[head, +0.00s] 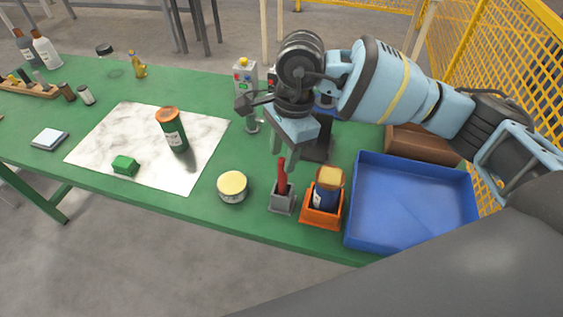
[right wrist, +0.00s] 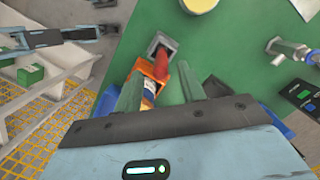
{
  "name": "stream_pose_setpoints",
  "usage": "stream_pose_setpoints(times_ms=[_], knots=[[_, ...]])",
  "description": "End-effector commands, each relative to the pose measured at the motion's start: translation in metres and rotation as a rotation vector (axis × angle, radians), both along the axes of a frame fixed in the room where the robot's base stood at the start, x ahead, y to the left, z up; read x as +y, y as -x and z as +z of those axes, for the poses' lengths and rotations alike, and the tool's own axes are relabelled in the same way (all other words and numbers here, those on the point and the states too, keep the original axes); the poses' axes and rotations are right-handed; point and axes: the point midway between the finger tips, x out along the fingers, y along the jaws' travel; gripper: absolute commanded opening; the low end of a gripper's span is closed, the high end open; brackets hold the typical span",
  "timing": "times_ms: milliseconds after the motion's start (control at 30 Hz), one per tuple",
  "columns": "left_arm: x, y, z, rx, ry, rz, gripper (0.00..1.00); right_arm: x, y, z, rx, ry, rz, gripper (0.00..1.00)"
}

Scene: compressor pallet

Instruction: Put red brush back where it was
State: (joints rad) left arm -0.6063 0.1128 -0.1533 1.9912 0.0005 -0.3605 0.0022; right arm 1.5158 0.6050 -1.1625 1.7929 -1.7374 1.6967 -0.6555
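The red brush (head: 282,176) stands upright with its lower end in a small grey holder (head: 283,202) near the front edge of the green table. My right gripper (head: 286,156) is just above it, pointing down, with its two fingers apart around the brush's top. In the right wrist view, the red brush (right wrist: 186,76) shows between the spread fingers, partly hidden by one of them, with the grey holder (right wrist: 161,44) beyond. I cannot tell whether a finger touches it. What looks like my left arm's end (right wrist: 45,39) shows there; its fingers are unclear.
An orange holder (head: 322,216) with a blue jar stands right beside the grey holder. A blue bin (head: 410,168) is to its right. A round yellow-lidded tin (head: 232,187) stands to the left.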

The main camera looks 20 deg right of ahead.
Motion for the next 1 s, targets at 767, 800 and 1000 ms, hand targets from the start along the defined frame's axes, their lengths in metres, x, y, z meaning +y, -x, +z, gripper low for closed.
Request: stream_pose_setpoints(times_ms=[767, 800, 1000], knots=[[0.0, 0.002, -0.003, 0.006, 0.0, -0.001, 0.79, -0.012, -0.002, 0.078, 0.001, 0.0, 0.001, 0.4], [0.0, 0.002, -0.003, 0.006, 0.0, 0.0, 0.79, -0.012, -0.002, 0.078, 0.001, 0.0, 0.001, 0.4], [0.0, 0.002, -0.003, 0.006, 0.0, -0.001, 0.79, -0.012, -0.003, 0.078, 0.001, 0.0, 0.001, 0.4]])
